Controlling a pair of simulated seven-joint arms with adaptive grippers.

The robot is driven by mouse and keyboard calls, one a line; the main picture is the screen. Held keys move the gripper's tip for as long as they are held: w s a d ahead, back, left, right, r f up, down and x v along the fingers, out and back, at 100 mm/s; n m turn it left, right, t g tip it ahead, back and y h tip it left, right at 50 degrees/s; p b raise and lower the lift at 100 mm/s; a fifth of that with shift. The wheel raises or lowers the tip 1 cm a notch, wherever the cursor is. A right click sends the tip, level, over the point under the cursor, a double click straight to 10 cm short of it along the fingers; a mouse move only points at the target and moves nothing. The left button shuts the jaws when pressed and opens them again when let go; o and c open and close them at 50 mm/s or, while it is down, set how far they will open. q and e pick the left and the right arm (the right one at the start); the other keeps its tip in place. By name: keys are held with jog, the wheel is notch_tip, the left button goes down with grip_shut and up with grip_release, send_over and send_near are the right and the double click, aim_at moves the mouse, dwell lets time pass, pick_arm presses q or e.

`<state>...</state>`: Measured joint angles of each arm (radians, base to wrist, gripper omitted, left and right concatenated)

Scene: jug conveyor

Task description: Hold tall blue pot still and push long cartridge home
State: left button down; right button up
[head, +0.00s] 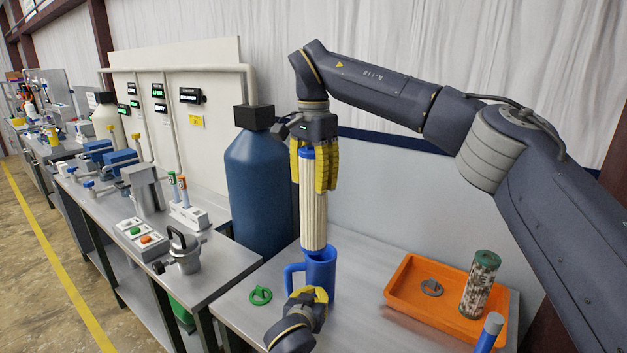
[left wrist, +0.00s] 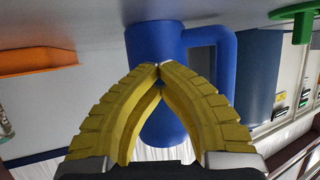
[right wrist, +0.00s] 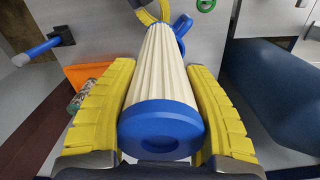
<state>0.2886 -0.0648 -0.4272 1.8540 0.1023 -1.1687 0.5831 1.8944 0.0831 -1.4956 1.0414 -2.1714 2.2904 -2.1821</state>
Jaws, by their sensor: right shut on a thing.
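The tall blue pot (head: 320,268), a jug with a side handle, stands upright on the near bench. In the left wrist view the blue pot (left wrist: 155,40) appears upside down behind my fingers. The long cartridge (head: 313,212), cream and pleated with blue ends, is upright with its lower end at the pot's mouth; I cannot tell how deep it sits. My right gripper (head: 315,186) is shut around its upper part, and its blue top (right wrist: 161,128) fills the right wrist view. My left gripper (head: 309,294) is low before the pot, fingertips together (left wrist: 158,68); contact is unclear.
A green ring (head: 260,295) lies left of the pot. An orange tray (head: 405,280) on the right holds a dirty cartridge (head: 480,285) and a grey part (head: 432,287). A large blue tank (head: 258,190) stands behind on the left.

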pick_arm(q)
jog(key=shift+f, duration=0.4)
dwell(0.6)
jog(key=c, duration=1.7)
grip_release()
jog(key=v, duration=1.2)
jog(key=shift+r, duration=0.1)
